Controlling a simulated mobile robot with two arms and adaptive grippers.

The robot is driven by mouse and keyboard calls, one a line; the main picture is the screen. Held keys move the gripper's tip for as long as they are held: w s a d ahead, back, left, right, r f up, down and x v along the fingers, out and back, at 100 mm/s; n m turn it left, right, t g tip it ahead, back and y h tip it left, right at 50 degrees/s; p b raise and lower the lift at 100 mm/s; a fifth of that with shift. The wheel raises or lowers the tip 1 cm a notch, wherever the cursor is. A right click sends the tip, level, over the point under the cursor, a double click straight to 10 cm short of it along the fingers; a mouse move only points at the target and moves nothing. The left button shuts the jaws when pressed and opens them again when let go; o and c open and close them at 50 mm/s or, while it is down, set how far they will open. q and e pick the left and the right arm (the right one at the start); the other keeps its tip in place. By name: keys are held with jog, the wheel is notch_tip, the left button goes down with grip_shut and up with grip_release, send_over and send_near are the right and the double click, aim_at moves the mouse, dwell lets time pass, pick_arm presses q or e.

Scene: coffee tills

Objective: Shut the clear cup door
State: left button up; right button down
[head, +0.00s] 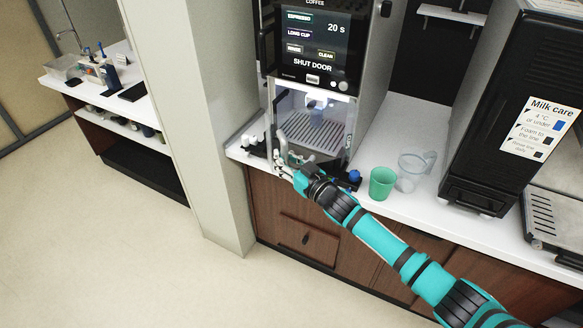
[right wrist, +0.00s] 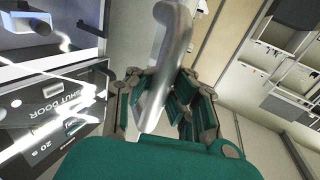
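The clear cup door (head: 312,103) is at the front of the lit cup bay of the coffee machine (head: 266,58), below a screen (head: 312,47) reading "SHUT DOOR". How far the door stands ajar is hard to tell. My right gripper (head: 284,160) is at the door's lower left. In the right wrist view, the pale metal door handle (right wrist: 172,38) runs between the fingers of my right gripper (right wrist: 162,88). The pads lie against it on both sides, and its lower end is hidden by the gripper. My left gripper is out of view.
A green cup (head: 382,184) and a clear jug (head: 413,168) stand on the white counter (head: 400,118) right of the machine. A black appliance (head: 490,120) with a "Milk care" sheet is farther right. A wall column (head: 190,110) stands to the left.

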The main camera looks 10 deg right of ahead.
aim_at(268, 143)
jog(key=shift+w+a, duration=0.45)
jog(key=shift+a, duration=0.2)
jog(key=b+x, duration=0.4)
jog(key=x, duration=0.1)
jog(key=shift+w+d+f, duration=0.15)
jog(key=shift+w+d, duration=0.05)
jog(key=shift+d, duration=0.1)
jog(key=shift+w+a+b, duration=0.15)
jog(key=shift+w+b, duration=0.2)
jog(key=shift+w, duration=0.15)
jog(key=shift+r, duration=0.2)
